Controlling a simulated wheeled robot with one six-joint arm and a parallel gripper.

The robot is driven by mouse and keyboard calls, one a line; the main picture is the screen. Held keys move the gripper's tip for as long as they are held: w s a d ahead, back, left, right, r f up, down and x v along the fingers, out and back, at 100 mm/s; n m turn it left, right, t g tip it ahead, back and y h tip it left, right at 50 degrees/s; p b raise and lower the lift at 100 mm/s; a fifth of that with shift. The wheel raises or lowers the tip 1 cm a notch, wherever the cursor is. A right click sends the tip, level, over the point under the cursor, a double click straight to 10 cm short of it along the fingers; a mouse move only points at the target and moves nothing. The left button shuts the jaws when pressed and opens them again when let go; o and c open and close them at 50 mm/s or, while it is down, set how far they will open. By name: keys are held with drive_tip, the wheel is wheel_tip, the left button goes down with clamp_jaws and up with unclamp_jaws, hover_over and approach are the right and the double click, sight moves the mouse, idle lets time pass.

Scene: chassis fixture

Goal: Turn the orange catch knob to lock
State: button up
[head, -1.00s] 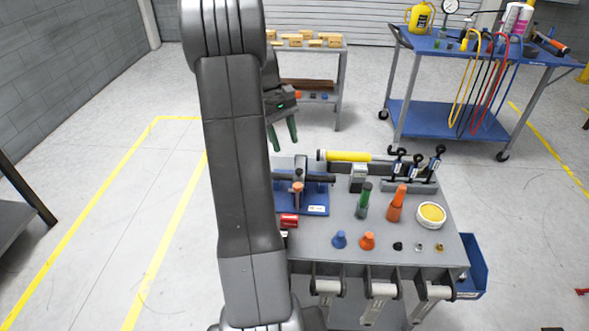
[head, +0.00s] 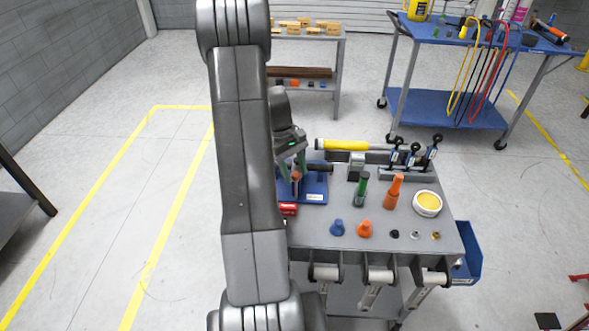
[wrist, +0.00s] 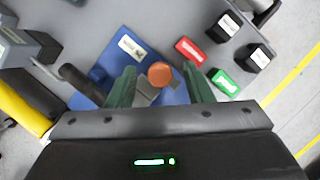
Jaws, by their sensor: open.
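The orange catch knob (wrist: 160,74) is a round orange-brown disc on a blue fixture plate (wrist: 118,50), seen from above in the wrist view. In the head view the knob (head: 295,176) stands on the blue plate (head: 315,190), partly hidden by my gripper. My gripper (wrist: 160,82) is open, its green fingers to the left and right of the knob with gaps on both sides. I cannot tell how far the fingertips reach down beside it. In the head view my gripper (head: 291,170) is over the left part of the plate.
A dark bar (wrist: 80,83) lies left of the knob. Red (wrist: 189,51) and green (wrist: 226,82) blocks lie to its right. On the grey bench top, green (head: 361,190) and orange (head: 394,193) tools stand upright, and a yellow-topped round tub (head: 428,203) stands right of them.

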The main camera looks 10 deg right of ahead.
drive_tip(key=c, duration=1)
drive_tip(key=m+y, duration=0.1)
drive_tip(key=m, duration=0.3)
drive_tip(key=shift+d+m+g+y, duration=0.15)
drive_tip(key=shift+m+g+y, duration=0.15)
drive_tip(key=shift+y, duration=0.1)
drive_tip(key=m, duration=0.2)
drive_tip(key=m+y, duration=0.1)
drive_tip(key=m, duration=0.1)
drive_tip(key=shift+d+m+y, duration=0.15)
drive_tip(key=shift+m+y, duration=0.15)
drive_tip(key=m, duration=0.2)
drive_tip(key=m+t+y, duration=0.1)
drive_tip(key=m, duration=0.1)
drive_tip(key=shift+d+y, duration=0.1)
drive_tip(key=shift+y, duration=0.2)
drive_tip(key=shift+s+m+t+y, duration=0.1)
drive_tip(key=shift+m+t+y, duration=0.2)
drive_tip(key=shift+m, duration=0.9)
drive_tip(key=shift+m+t+y, duration=0.2)
drive_tip(key=shift+m+t, duration=0.1)
drive_tip(key=shift+m, duration=0.9)
